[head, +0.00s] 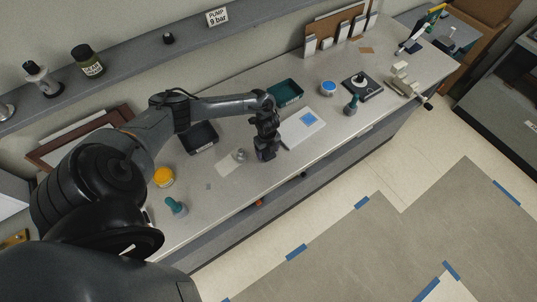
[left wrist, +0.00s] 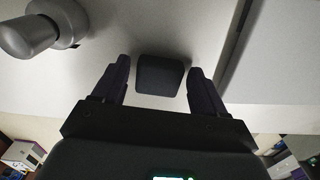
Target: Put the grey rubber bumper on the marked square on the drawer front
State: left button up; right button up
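A dark grey block (left wrist: 160,77), which looks like the rubber bumper, sits between the fingers of my left gripper (left wrist: 160,82) in the left wrist view. The fingers are apart, with a gap visible on the block's left and a narrower one on its right. In the head view my left gripper (head: 266,154) points down low over the counter, and I cannot make out the bumper there. My right gripper is not in view.
A metal knob-like piece (head: 241,154) stands close left of the gripper; it also shows in the left wrist view (left wrist: 30,36). A black tray (head: 199,138), a green tray (head: 286,92) and a yellow-topped jar (head: 164,177) stand on the counter (head: 222,208). Its front edge is close.

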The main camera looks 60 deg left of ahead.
pick_arm(q)
jog(key=c, duration=0.9)
jog(key=shift+r, duration=0.1)
